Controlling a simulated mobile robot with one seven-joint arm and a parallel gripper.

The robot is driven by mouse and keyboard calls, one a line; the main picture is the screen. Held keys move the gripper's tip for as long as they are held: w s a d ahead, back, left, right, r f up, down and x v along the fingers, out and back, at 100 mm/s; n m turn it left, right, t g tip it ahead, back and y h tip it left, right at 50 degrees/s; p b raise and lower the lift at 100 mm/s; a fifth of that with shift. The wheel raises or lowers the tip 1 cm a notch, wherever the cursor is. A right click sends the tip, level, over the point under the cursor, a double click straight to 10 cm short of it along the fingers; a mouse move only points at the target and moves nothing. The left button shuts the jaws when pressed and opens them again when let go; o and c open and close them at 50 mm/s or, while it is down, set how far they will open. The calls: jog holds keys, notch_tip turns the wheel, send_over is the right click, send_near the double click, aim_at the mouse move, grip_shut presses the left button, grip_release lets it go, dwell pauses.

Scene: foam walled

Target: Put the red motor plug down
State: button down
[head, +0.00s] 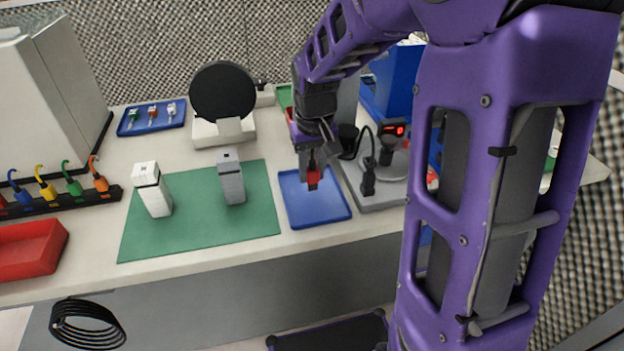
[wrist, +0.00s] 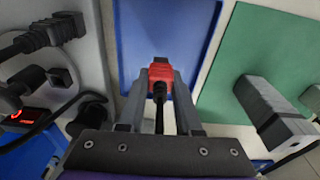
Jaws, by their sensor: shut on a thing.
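The red motor plug (head: 313,179) is held between the fingers of my gripper (head: 311,165). In the wrist view the red plug (wrist: 160,76) sits between the two grey fingertips (wrist: 160,80), with a black cable running back from it. My gripper is shut on it. The plug is over the blue tray (head: 316,211), near its upper middle in the head view. The tray (wrist: 135,30) also shows beyond the plug in the wrist view. Whether the plug touches the tray, I cannot tell.
A grey device with black connectors (head: 368,182) and a red display stands just right of the tray. A green mat (head: 190,236) with a white block (head: 153,190) and a grey block (head: 231,178) lies to the left. The blue tray looks otherwise empty.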

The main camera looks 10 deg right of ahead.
jog(key=shift+f, duration=0.9)
jog(key=shift+f, duration=0.15)
jog(key=c, duration=0.6)
grip_release()
notch_tip(320, 180, up, 12)
jog(key=s+p, duration=0.1)
jog(key=p, duration=0.1)
jog(key=shift+s, duration=0.2)
